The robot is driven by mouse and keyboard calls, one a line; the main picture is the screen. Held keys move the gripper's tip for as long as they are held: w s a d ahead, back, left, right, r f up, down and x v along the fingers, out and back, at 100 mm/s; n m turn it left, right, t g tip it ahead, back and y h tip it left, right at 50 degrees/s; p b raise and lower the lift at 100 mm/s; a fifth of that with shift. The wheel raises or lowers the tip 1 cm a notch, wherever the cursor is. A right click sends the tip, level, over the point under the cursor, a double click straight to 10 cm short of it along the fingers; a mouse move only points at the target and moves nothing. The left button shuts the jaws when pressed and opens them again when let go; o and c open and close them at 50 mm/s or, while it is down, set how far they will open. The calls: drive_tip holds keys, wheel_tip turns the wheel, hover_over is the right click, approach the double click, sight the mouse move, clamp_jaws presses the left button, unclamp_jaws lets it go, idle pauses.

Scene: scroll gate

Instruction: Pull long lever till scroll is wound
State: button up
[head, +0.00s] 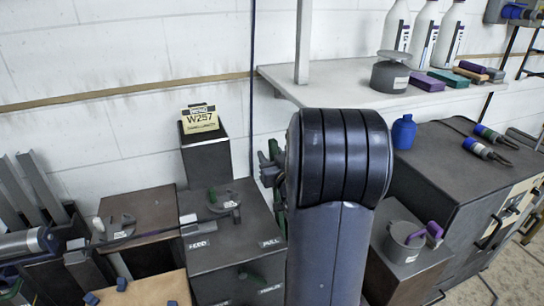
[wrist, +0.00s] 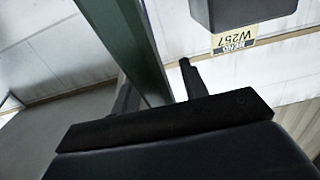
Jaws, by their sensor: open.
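A long thin dark lever (head: 160,231) lies across the boxes at the left in the head view, running left from a grey round hub with a green piece (head: 226,203). The box under the hub (head: 225,250) has labels that seem to read HOLD and PULL. In the wrist view my gripper (wrist: 157,88) is open, its two dark fingers apart. A dark green bar (wrist: 135,48) runs between the fingers in the picture; I cannot tell its depth or whether it touches them. In the head view my arm hides most of my gripper. I cannot make out a scroll.
A dark pillar (head: 206,158) carries a W257 sign (head: 200,119), also seen inverted in the wrist view (wrist: 235,46). A thin dark vertical strip (head: 252,85) hangs by the wall. A shelf (head: 340,93) with bottles and a dark cabinet (head: 450,170) stand right.

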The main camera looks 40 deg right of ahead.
drive_tip(key=shift+c, duration=0.3)
clamp_jaws()
drive_tip(key=shift+s, duration=0.15)
